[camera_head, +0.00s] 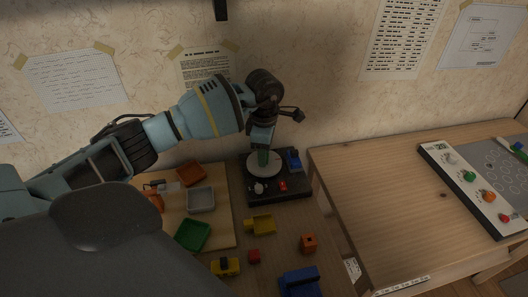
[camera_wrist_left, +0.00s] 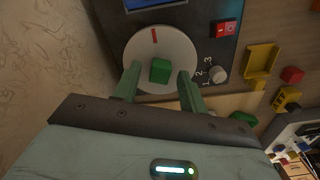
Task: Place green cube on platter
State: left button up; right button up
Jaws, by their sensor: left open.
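The green cube (camera_wrist_left: 160,71) sits on the white round platter (camera_wrist_left: 176,42), inside its edge, in the left wrist view. The platter also shows in the head view (camera_head: 254,170), on a dark device at the back of the table. My left gripper (camera_wrist_left: 159,75) is open, with one finger on each side of the cube and visible gaps between. In the head view the gripper (camera_head: 263,157) points down over the platter and hides part of it; the cube cannot be told apart from the fingers there. My right gripper is not in view.
The dark device (camera_head: 292,188) has a grey knob, a red switch and a blue screen. Yellow, red, orange and blue pieces (camera_head: 259,224) lie in front.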

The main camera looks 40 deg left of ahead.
pick_arm(q)
notch_tip(320, 180, up, 12)
jog(key=shift+f, duration=0.15)
dwell(1.6)
